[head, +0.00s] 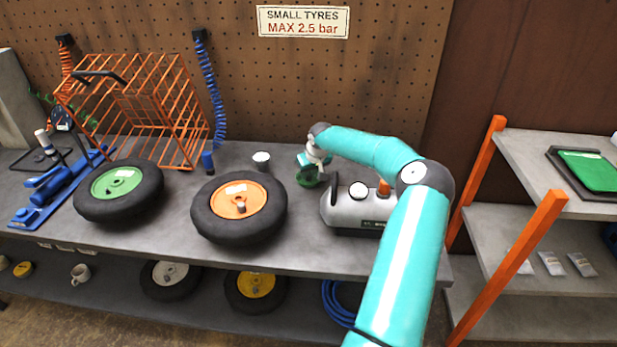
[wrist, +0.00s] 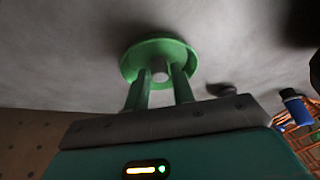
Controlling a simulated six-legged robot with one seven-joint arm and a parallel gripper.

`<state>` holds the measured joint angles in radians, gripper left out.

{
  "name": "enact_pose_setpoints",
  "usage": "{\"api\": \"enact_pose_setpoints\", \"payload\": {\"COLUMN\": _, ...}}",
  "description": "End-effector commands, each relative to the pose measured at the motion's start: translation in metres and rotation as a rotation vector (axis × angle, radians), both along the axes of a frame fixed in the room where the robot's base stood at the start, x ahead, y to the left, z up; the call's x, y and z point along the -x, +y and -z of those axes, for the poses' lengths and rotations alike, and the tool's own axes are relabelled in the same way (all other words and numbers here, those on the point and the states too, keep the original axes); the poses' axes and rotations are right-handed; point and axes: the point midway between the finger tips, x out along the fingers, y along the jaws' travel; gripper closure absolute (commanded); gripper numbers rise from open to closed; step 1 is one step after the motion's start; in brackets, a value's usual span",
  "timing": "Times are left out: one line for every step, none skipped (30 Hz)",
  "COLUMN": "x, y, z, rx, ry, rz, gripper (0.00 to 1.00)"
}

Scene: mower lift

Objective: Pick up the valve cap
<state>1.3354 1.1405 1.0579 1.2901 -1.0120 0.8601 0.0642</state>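A small grey cap (wrist: 159,70), which looks like the valve cap, sits at the middle of a round green dish (wrist: 128,63) in the wrist view. The two green fingers of my gripper (wrist: 160,84) reach over the dish's near rim, one to each side of the cap. A gap shows between the fingers, and I see no clear contact with the cap. In the head view my gripper (head: 313,166) is low over the green dish (head: 306,180) on the bench, and the cap is hidden there.
A grey compressor tank (head: 350,210) stands right of the dish. A wheel with an orange hub (head: 240,228) and a white-topped dark cup (head: 261,161) are to the left. An orange cage (head: 140,105) and hanging blue hose (head: 212,90) stand farther left.

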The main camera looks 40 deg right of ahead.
Motion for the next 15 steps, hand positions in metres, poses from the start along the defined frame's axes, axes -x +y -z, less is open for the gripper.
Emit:
{"api": "enact_pose_setpoints", "payload": {"x": 0.0, "y": 0.0, "z": -0.0001, "rx": 0.0, "ry": 0.0, "rz": 0.0, "gripper": 0.86}}
{"api": "enact_pose_setpoints", "payload": {"x": 0.0002, "y": -0.0001, "z": -0.0001, "rx": 0.0, "ry": 0.0, "rz": 0.0, "gripper": 0.92}}
{"api": "enact_pose_setpoints", "payload": {"x": 0.0002, "y": -0.0001, "z": -0.0001, "rx": 0.0, "ry": 0.0, "rz": 0.0, "gripper": 1.0}}
{"api": "enact_pose_setpoints", "payload": {"x": 0.0002, "y": -0.0001, "z": -0.0001, "rx": 0.0, "ry": 0.0, "rz": 0.0, "gripper": 1.0}}
{"api": "enact_pose_setpoints", "payload": {"x": 0.0002, "y": -0.0001, "z": -0.0001, "rx": 0.0, "ry": 0.0, "rz": 0.0, "gripper": 1.0}}
{"api": "enact_pose_setpoints", "payload": {"x": 0.0002, "y": -0.0001, "z": -0.0001, "rx": 0.0, "ry": 0.0, "rz": 0.0, "gripper": 1.0}}
{"api": "enact_pose_setpoints", "payload": {"x": 0.0002, "y": -0.0001, "z": -0.0001, "rx": 0.0, "ry": 0.0, "rz": 0.0, "gripper": 1.0}}
{"api": "enact_pose_setpoints", "payload": {"x": 0.0002, "y": 0.0, "z": -0.0001, "rx": 0.0, "ry": 0.0, "rz": 0.0, "gripper": 1.0}}
{"api": "enact_pose_setpoints", "payload": {"x": 0.0001, "y": 0.0, "z": -0.0001, "rx": 0.0, "ry": 0.0, "rz": 0.0, "gripper": 1.0}}
{"api": "enact_pose_setpoints", "payload": {"x": 0.0002, "y": 0.0001, "z": -0.0001, "rx": 0.0, "ry": 0.0, "rz": 0.0, "gripper": 1.0}}
{"api": "enact_pose_setpoints", "payload": {"x": 0.0002, "y": 0.0001, "z": -0.0001, "rx": 0.0, "ry": 0.0, "rz": 0.0, "gripper": 1.0}}
{"api": "enact_pose_setpoints", "payload": {"x": 0.0002, "y": 0.0001, "z": -0.0001, "rx": 0.0, "ry": 0.0, "rz": 0.0, "gripper": 1.0}}
{"api": "enact_pose_setpoints", "payload": {"x": 0.0001, "y": -0.0001, "z": -0.0003, "rx": 0.0, "ry": 0.0, "rz": 0.0, "gripper": 1.0}}
{"api": "enact_pose_setpoints", "payload": {"x": 0.0002, "y": -0.0001, "z": -0.0006, "rx": 0.0, "ry": 0.0, "rz": 0.0, "gripper": 1.0}}
{"api": "enact_pose_setpoints", "payload": {"x": 0.0002, "y": -0.0001, "z": -0.0014, "rx": 0.0, "ry": 0.0, "rz": 0.0, "gripper": 1.0}}
